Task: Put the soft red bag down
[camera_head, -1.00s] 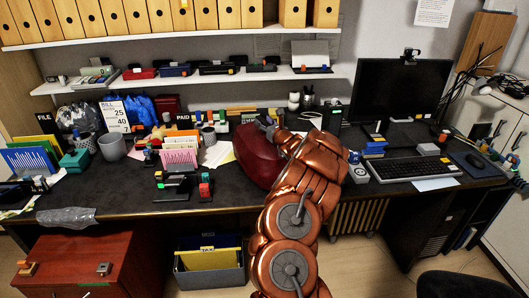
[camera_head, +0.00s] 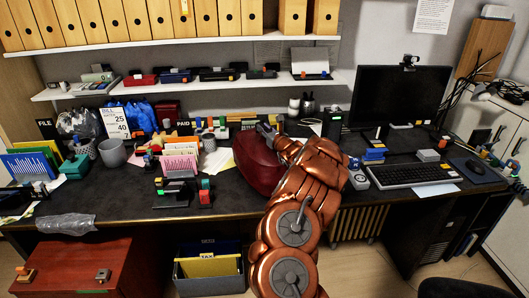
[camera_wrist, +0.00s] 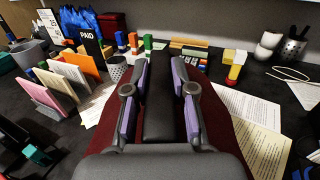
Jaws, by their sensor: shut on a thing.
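The soft red bag (camera_head: 257,165) is dark red and rounded. In the head view it is at the middle of the dark desk (camera_head: 120,192), near the front edge, partly hidden by my arm. My gripper (camera_head: 268,132) is at the top of the bag. In the wrist view my gripper (camera_wrist: 160,75) has its purple-padded fingers on either side of a black strip, with the red bag (camera_wrist: 222,120) showing beneath and to both sides. The gripper is shut on the bag. Whether the bag's underside touches the desk is hidden.
Left of the bag stand a card sorter (camera_head: 180,160) and a small stamp rack (camera_head: 180,192). Papers (camera_wrist: 255,125) lie to the right in the wrist view. The keyboard (camera_head: 398,174) and monitor (camera_head: 400,97) are farther right. An open file box (camera_head: 210,272) is below the desk.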

